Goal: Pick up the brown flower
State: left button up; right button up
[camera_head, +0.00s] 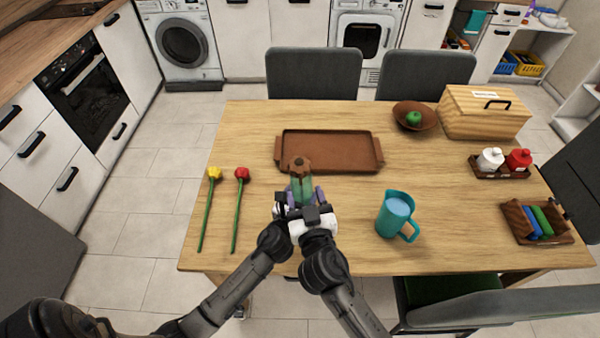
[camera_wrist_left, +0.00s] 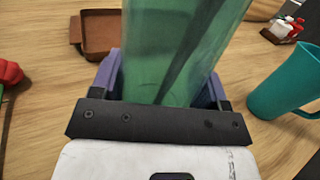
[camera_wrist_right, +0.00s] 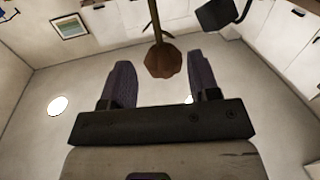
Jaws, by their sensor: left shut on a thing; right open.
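The brown flower (camera_head: 300,165) shows its bloom just beyond the rim of a green translucent vase (camera_head: 301,187). In the left wrist view a dark streak, perhaps its stem, runs inside the vase (camera_wrist_left: 175,50). My left gripper (camera_wrist_left: 165,78) is shut on the vase, one purple finger on each side. My right gripper (camera_head: 304,195) overlaps the left one in the head view. In the right wrist view my right gripper (camera_wrist_right: 160,62) is open, with the bloom (camera_wrist_right: 163,60) showing between its fingertips and nothing clasped. The depth gap to the bloom is unclear.
A yellow flower (camera_head: 214,174) and a red flower (camera_head: 242,174) lie at the left. A brown tray (camera_head: 345,136) lies behind the vase, and a teal pitcher (camera_head: 393,215) stands at right. A bowl, wooden box and caddies occupy the table's right side.

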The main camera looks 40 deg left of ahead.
aim_at(301, 176)
jog(key=shift+x, duration=3.05)
jog(key=shift+r, duration=0.15)
grip_shut()
